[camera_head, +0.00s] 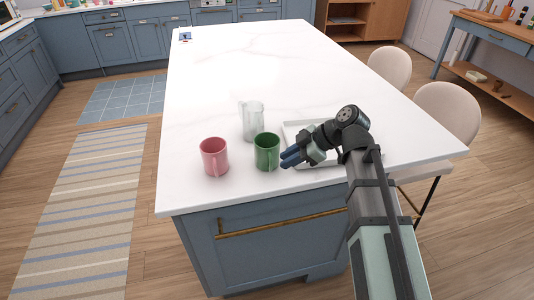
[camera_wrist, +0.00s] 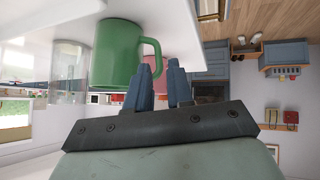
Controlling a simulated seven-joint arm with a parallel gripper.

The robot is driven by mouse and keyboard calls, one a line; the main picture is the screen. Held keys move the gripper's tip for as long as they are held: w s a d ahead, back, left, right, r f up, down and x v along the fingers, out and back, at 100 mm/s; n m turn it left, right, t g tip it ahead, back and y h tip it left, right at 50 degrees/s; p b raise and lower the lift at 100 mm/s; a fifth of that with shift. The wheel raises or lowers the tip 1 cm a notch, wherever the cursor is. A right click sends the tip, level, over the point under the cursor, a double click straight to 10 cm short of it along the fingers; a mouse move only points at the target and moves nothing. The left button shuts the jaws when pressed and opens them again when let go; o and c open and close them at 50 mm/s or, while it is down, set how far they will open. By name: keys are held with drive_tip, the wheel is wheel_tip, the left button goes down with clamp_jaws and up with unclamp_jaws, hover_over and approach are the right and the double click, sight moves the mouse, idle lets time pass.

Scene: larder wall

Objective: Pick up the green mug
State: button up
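The green mug (camera_head: 266,152) stands upright on the white island top, near its front edge. In the wrist view the green mug (camera_wrist: 115,55) is large, at upper left, with its handle pointing right toward my fingers. My gripper (camera_head: 285,160) is just right of the mug in the head view, low over the counter. In the wrist view my gripper (camera_wrist: 160,70) shows two blue fingers with a gap between them and nothing held. The fingers are beside the mug near its handle; whether they touch it I cannot tell.
A pink mug (camera_head: 213,157) stands left of the green one. A clear glass jug (camera_head: 253,122) stands just behind it. A pale tray (camera_head: 292,127) lies behind and right of my gripper, partly hidden by my arm. The far island top is mostly clear.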

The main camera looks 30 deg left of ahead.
sight(271, 167)
drive_tip(key=shift+x, duration=3.45)
drive_tip(key=shift+w+a+r, duration=0.1)
drive_tip(key=shift+a, duration=0.05)
clamp_jaws()
